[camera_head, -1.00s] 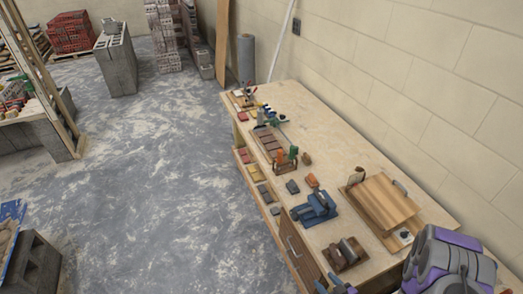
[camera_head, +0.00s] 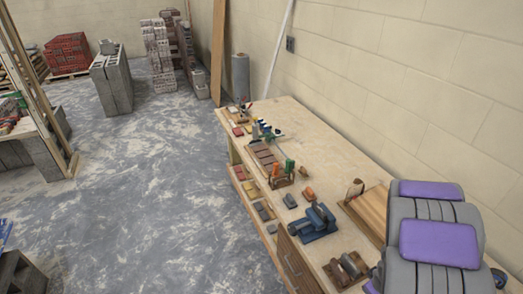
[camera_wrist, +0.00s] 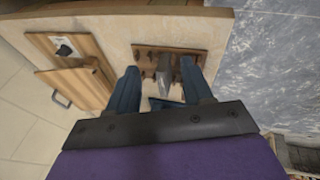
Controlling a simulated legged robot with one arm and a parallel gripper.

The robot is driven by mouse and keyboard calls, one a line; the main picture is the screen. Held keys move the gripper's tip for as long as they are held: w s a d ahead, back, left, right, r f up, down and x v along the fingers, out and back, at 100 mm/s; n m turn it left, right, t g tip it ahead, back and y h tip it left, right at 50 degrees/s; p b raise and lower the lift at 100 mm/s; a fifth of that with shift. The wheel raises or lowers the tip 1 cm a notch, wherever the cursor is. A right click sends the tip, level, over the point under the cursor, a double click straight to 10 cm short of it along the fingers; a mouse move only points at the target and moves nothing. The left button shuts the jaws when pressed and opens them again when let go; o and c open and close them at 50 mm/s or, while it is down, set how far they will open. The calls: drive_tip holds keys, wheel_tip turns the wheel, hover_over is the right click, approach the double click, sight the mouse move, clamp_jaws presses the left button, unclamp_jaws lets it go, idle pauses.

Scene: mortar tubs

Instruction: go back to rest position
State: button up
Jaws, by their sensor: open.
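My gripper (camera_wrist: 160,82) shows in the wrist view as two blue fingers set well apart, with nothing clasped between them. It is over the workbench (camera_wrist: 115,35). Beyond the fingertips is a wooden holder (camera_wrist: 195,56) with dark pegs and a grey piece; its distance from the fingers is hard to tell. In the head view my purple and grey arm fills the lower right and covers the near right part of the workbench (camera_head: 345,165). The fingers cannot be made out clearly there.
A blue vise (camera_head: 315,224), a wooden holder with cylinders (camera_head: 345,270) and a partly hidden wooden board (camera_head: 372,208) are on the bench. The wall (camera_head: 400,70) runs along its right side. The floor (camera_head: 140,190) to the left has open room, with block stacks farther off.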

drive_tip(key=s+a+r+m+g+h+b, duration=0.1)
drive_tip(key=s+a+r+m+g+b, duration=0.1)
drive_tip(key=s+a+r, duration=0.3)
drive_tip(key=s+a+r+m+g+b, duration=0.1)
drive_tip(key=s+a+r+m+b, duration=0.1)
drive_tip(key=r, duration=0.6)
drive_tip(key=s+a+r+m+g+y+b, duration=0.1)
drive_tip(key=s+a+r, duration=0.2)
drive_tip(key=s+a, duration=0.4)
drive_tip(key=s+a+r+g+y+b, duration=0.1)
drive_tip(key=s+a+r+g+b, duration=0.1)
drive_tip(key=s+a, duration=0.6)
drive_tip(key=shift+s+r+m+y, duration=0.4)
drive_tip(key=shift+s+r, duration=0.1)
drive_tip(key=shift+r, duration=0.15)
